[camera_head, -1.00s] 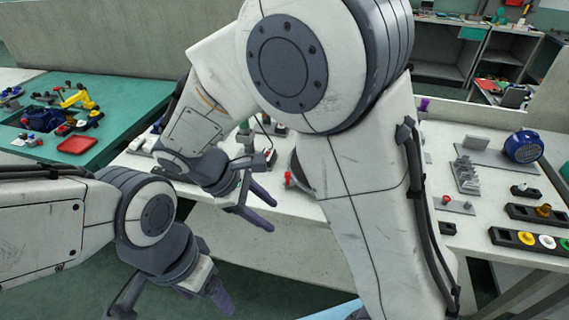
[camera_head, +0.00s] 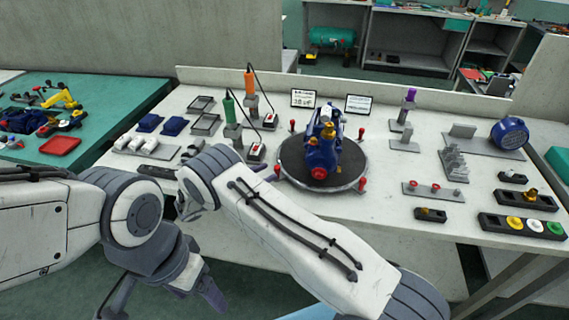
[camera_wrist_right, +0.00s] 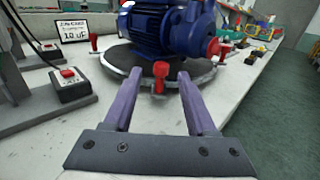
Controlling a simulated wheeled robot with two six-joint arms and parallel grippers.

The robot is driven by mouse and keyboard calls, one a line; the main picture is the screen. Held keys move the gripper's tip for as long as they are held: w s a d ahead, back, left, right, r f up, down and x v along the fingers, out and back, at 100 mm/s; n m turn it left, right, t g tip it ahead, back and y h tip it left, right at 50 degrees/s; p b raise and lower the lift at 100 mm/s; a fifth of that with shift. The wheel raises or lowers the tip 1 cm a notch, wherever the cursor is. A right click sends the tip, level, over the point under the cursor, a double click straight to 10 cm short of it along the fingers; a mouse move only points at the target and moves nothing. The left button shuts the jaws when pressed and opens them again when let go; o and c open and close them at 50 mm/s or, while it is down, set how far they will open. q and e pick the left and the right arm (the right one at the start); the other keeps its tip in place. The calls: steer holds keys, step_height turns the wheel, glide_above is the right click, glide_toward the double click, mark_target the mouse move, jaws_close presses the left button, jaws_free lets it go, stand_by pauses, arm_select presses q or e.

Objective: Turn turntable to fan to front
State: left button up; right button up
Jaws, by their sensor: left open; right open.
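The turntable (camera_head: 350,165) is a dark disc with a pale rim and red upright pegs around its edge, such as the front-left peg (camera_head: 277,172). A blue motor-pump unit (camera_head: 318,152) stands on it, its red round part toward the front and a brass-coloured part on top. I cannot tell which end is the fan. In the right wrist view, my right gripper (camera_wrist_right: 157,74) is open and empty, its purple fingers pointing at the rim with a red peg (camera_wrist_right: 160,82) lined up between them. My left gripper (camera_head: 163,296) is open and empty, low in front of the table.
Two switch stands with green (camera_head: 229,106) and orange (camera_head: 250,80) tools stand left of the turntable. Small displays (camera_head: 303,98) stand behind it. Fixtures and a tray of coloured rings (camera_head: 522,226) lie at the right. A teal table (camera_head: 95,120) is at far left.

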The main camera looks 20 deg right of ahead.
mark_target(285, 172)
steer(key=p+x, duration=0.1)
steer(key=x, duration=0.5)
steer(key=shift+d+r, duration=0.1)
steer(key=shift+p+x, duration=0.4)
steer(key=shift+x, duration=0.4)
jaws_close()
stand_by(0.6)
